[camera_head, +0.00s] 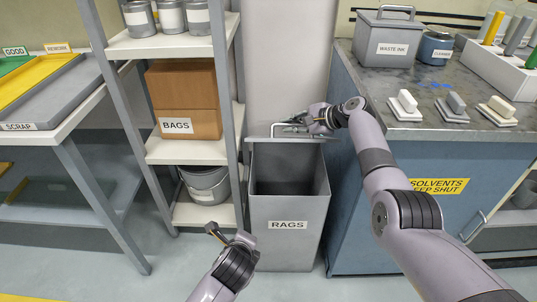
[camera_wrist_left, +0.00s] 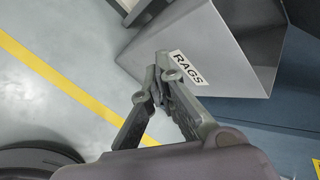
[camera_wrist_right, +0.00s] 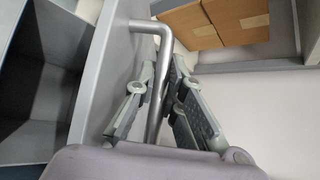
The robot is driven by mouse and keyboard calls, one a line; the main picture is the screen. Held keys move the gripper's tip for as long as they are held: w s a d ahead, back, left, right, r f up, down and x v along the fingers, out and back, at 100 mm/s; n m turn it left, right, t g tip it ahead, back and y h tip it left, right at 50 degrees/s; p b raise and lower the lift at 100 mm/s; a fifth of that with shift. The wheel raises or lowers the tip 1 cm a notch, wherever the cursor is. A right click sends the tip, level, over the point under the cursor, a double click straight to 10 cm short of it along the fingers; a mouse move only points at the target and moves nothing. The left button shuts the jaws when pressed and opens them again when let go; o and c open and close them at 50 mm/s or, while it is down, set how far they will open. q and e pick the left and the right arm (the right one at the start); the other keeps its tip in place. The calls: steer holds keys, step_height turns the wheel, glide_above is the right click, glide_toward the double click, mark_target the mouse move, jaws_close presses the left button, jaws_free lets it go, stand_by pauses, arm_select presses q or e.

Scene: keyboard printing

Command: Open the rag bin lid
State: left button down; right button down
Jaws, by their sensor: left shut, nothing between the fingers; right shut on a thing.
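The grey rag bin (camera_head: 288,248), labelled RAGS, stands on the floor between the shelf and the blue cabinet. Its mouth is uncovered and its dark inside shows. The lid (camera_head: 288,139) is raised at the bin's back, seen nearly edge-on; its grey face fills part of the right wrist view (camera_wrist_right: 112,55). My right gripper (camera_head: 309,121) is shut on the lid's bent metal handle (camera_wrist_right: 158,85). My left gripper (camera_head: 219,232) is shut and empty, low at the bin's front left. In the left wrist view its fingers (camera_wrist_left: 160,70) overlap the bin's labelled wall.
A shelf rack (camera_head: 194,151) with a BAGS box (camera_head: 182,90) and a bucket (camera_head: 206,184) stands left of the bin. The blue cabinet (camera_head: 365,215) is close on the right, under my right arm. Floor is clear in front.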

arm_select(q)
steer(key=w+d+r+m+t, duration=0.2)
steer(key=w+d+r+m, duration=0.1)
steer(key=r+m, duration=0.35)
steer(key=w+d+r+m+t, duration=0.2)
steer(key=w+d+r+m, duration=0.15)
steer(key=r+m, duration=0.35)
steer(key=w+n, duration=0.1)
steer(key=w, duration=1)
steer(key=shift+w+r+t, duration=0.3)
steer(key=shift+w, duration=0.05)
steer(key=shift+a, duration=0.1)
